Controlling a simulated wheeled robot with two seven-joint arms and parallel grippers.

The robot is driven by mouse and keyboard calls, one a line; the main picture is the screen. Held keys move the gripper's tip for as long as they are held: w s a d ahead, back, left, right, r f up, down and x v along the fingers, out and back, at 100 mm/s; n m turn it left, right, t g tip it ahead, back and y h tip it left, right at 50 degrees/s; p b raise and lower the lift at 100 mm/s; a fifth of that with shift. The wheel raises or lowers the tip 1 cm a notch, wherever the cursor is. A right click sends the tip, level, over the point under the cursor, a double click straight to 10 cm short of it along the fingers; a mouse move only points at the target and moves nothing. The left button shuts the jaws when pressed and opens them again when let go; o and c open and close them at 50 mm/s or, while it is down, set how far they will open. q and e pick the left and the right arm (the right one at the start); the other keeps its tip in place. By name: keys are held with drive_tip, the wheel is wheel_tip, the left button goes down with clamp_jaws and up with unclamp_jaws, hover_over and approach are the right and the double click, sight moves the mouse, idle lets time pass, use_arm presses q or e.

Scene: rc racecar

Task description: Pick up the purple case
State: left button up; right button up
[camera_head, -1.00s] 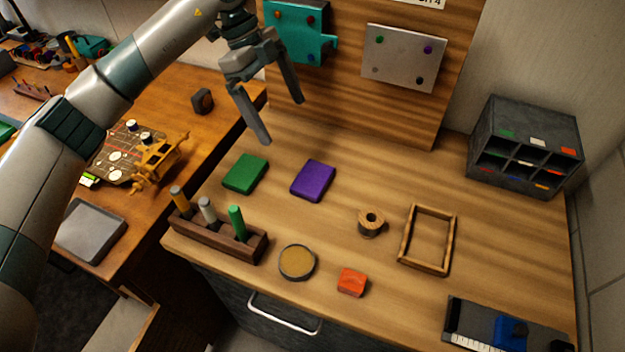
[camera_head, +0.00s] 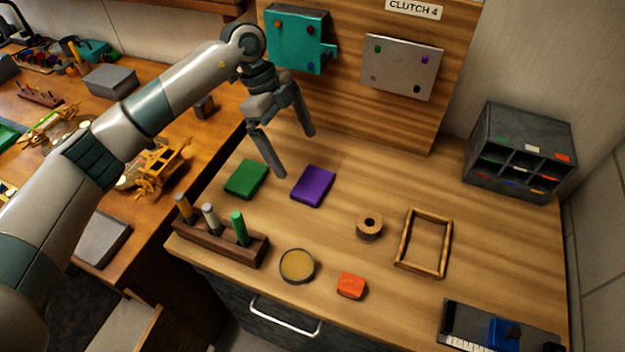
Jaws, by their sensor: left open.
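The purple case (camera_head: 313,187) lies flat on the wooden workbench, to the right of a green case (camera_head: 246,179). My left gripper (camera_head: 297,155) is open and empty, its two fingers pointing down above and behind the purple case. The nearer fingertip appears just left of the case's upper left corner in the picture; the other finger is farther back and to the right. The gripper looks apart from the case. My right gripper is not in view.
A wooden holder (camera_head: 217,240) with upright tools stands at the front left. A round tin (camera_head: 297,266), an orange block (camera_head: 351,285), a spool (camera_head: 369,227) and a wooden frame (camera_head: 425,243) lie nearby. An upright board (camera_head: 345,92) stands behind.

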sight(312, 182)
use_arm(q)
drive_tip(key=p+x, duration=0.1)
drive_tip(key=x, duration=0.3)
drive_tip(key=shift+d+f, duration=0.2)
drive_tip(key=shift+f, duration=0.4)
drive_tip(key=shift+p, duration=0.4)
drive_tip(key=shift+s+d+f+p, duration=0.2)
drive_tip(key=shift+d+f+p, duration=0.1)
drive_tip(key=shift+f+p, duration=0.25)
drive_tip(key=p+x, duration=0.1)
drive_tip(key=x, duration=0.1)
drive_tip(key=shift+d+f+p, duration=0.2)
drive_tip(key=shift+f+p, duration=0.2)
drive_tip(key=shift+d+f, duration=0.15)
drive_tip(key=shift+f, duration=0.4)
